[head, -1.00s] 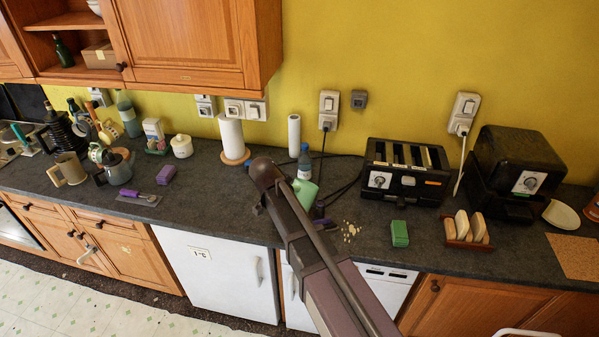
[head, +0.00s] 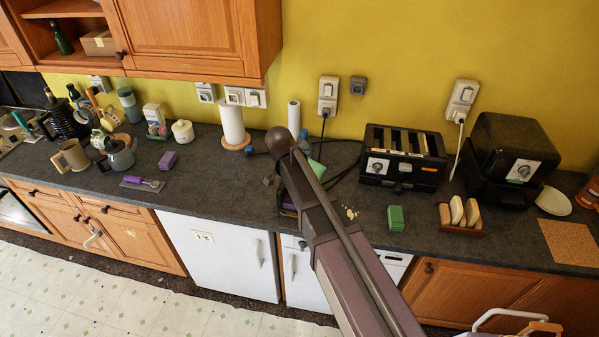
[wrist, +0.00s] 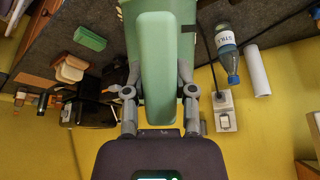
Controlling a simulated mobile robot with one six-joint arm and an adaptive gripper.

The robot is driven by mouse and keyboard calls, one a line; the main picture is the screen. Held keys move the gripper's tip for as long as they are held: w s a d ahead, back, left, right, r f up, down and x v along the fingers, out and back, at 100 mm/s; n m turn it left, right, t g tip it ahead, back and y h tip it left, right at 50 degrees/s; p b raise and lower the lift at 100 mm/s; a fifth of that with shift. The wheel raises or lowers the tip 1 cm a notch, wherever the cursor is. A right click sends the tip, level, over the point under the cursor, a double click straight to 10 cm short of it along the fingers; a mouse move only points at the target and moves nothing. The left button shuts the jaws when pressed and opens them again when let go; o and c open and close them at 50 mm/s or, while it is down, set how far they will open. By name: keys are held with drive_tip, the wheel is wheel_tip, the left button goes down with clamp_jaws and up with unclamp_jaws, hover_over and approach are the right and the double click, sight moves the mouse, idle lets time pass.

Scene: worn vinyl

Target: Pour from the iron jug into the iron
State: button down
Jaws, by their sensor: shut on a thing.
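A pale green jug fills the upper middle of the wrist view (wrist: 157,65), with its handle toward the camera. My gripper (wrist: 158,95) is shut on that handle, one finger on each side. In the head view only a small green part of the jug (head: 316,169) shows beside my arm, above the counter; its mouth and contents are hidden. A small dark and purple thing (head: 287,207) shows at the left edge of my arm on the counter. It may be the iron, but my arm covers most of it and I cannot tell.
Pale crumbs (head: 351,213) lie on the dark counter right of my arm. A green sponge (head: 396,218), a toast rack (head: 460,214) and a black toaster (head: 403,157) stand further right. A water bottle (wrist: 227,52) and a paper roll (head: 294,118) are close behind.

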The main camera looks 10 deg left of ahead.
drive_tip(key=shift+f, duration=0.15)
drive_tip(key=shift+f+b, duration=1.85)
drive_tip(key=shift+b, duration=0.1)
drive_tip(key=shift+w+r+p, duration=0.2)
drive_tip(key=shift+r+p, duration=0.25)
drive_tip(key=shift+p, duration=0.1)
drive_tip(key=r+g+p, duration=0.1)
drive_tip(key=p, duration=0.1)
drive_tip(key=w+d+r+g+y+p, duration=0.1)
drive_tip(key=p, duration=0.1)
drive_tip(key=shift+w+r+g+y, duration=0.3)
drive_tip(key=shift+r+g, duration=0.05)
drive_tip(key=shift+g, duration=0.05)
drive_tip(key=shift+s+f, duration=0.15)
drive_tip(key=shift+f+b, duration=0.1)
drive_tip(key=shift+b, duration=0.2)
drive_tip(key=shift+f+b, duration=1.3)
drive_tip(key=shift+w+d+r+g, duration=0.1)
drive_tip(key=shift+w+g, duration=0.2)
drive_tip(key=shift+w, duration=0.1)
drive_tip(key=shift+w+d+f+g+y, duration=0.2)
drive_tip(key=shift+w+d+g+y, duration=0.35)
drive_tip(key=shift+g+y, duration=0.2)
